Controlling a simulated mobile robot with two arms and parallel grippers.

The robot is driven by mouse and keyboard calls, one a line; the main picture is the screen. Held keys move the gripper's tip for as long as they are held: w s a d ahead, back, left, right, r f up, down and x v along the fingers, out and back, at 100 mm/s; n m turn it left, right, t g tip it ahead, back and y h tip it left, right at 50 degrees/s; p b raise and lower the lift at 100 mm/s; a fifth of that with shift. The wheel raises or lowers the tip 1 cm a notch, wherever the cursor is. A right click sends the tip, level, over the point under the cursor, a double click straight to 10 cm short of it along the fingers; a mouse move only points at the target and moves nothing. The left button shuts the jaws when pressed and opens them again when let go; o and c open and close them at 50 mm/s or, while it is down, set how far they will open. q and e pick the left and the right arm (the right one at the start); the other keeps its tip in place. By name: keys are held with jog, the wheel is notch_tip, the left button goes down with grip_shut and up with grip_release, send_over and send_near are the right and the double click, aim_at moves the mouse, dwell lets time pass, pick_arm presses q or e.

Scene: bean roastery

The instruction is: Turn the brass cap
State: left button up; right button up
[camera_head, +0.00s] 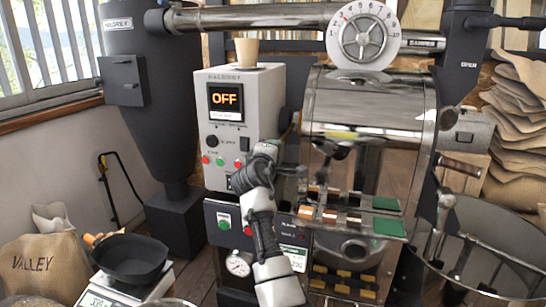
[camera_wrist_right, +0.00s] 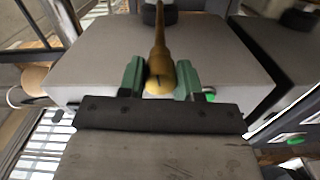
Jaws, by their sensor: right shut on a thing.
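The brass cap (camera_wrist_right: 160,82) is a rounded yellow piece with a thin dark line on its end, in the middle of the right wrist view. A narrower brass stem (camera_wrist_right: 160,32) runs up from it. My right gripper (camera_wrist_right: 160,76) has its two green fingertips on either side of the cap, shut on it. In the head view my right arm reaches up from the bottom centre to the right side of the grey control box (camera_head: 234,105). There the wrist largely hides the cap. My left gripper is in neither view.
The control box display (camera_head: 225,101) reads OFF, and a tan cup (camera_head: 246,52) stands on top. The shiny roaster drum (camera_head: 370,105) and a white dial (camera_head: 363,36) are close right. A black pan (camera_head: 130,258) sits on a scale at lower left. A round bin (camera_head: 490,225) stands at right.

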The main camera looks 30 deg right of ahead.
jog(key=shift+f+m+b, duration=0.15)
jog(key=shift+m+b, duration=0.15)
jog(key=shift+m, duration=0.7)
jog(key=o, duration=0.9)
jog(key=b+v, duration=0.1)
jog(key=v, duration=1)
jog(key=shift+w, duration=0.1)
